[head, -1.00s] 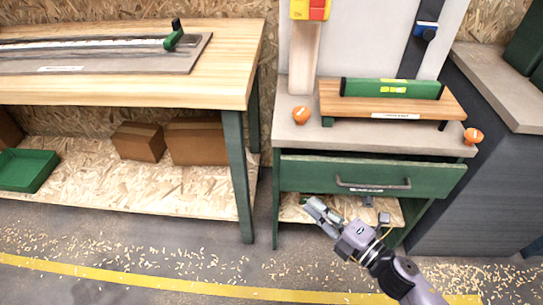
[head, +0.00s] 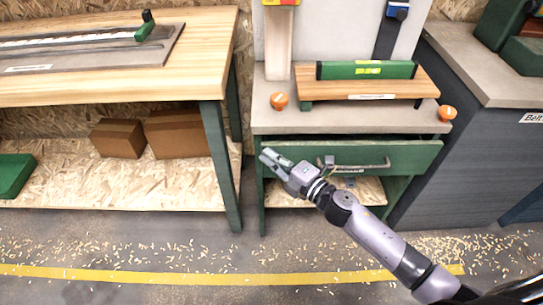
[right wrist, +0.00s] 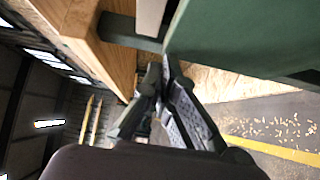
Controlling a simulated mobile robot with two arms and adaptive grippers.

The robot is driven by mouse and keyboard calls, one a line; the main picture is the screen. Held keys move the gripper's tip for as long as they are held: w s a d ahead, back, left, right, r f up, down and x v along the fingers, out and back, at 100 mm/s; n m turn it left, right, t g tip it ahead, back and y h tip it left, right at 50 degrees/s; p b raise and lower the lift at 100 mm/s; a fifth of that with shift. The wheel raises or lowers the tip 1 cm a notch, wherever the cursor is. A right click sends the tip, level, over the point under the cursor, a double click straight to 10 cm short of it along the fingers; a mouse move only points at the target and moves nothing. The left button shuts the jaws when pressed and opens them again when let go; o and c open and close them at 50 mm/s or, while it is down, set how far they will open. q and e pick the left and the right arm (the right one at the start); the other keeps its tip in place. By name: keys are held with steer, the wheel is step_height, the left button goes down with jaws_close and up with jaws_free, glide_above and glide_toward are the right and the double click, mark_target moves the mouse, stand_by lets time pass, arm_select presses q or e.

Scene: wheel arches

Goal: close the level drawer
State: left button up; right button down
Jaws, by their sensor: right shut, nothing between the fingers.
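The level drawer (head: 400,156) has a green front with a grey bar handle (head: 362,167). It sits under the grey counter, and a thin dark gap along its top edge suggests it stands slightly out. The green level (head: 340,70) rests on a wooden board above. My right gripper (head: 267,156) is shut and empty, in front of the drawer's left end, left of the handle. In the right wrist view its fingertips (right wrist: 163,70) are close to a green panel (right wrist: 250,35), probably the drawer front; I cannot tell whether they touch. My left gripper is not in view.
A wooden workbench (head: 110,85) with a green leg (head: 222,170) stands close on the left. A dark grey cabinet (head: 465,150) stands at right. The floor in front is open, with wood shavings.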

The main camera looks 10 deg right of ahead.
mark_target(272, 143)
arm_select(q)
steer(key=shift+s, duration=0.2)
arm_select(e)
steer(key=w, duration=0.2)
steer(key=w+d, duration=0.1)
steer(key=w, duration=0.1)
steer(key=shift+w, duration=0.25)
steer(key=shift+d, duration=0.15)
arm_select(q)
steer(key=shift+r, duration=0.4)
arm_select(e)
steer(key=shift+r, duration=0.15)
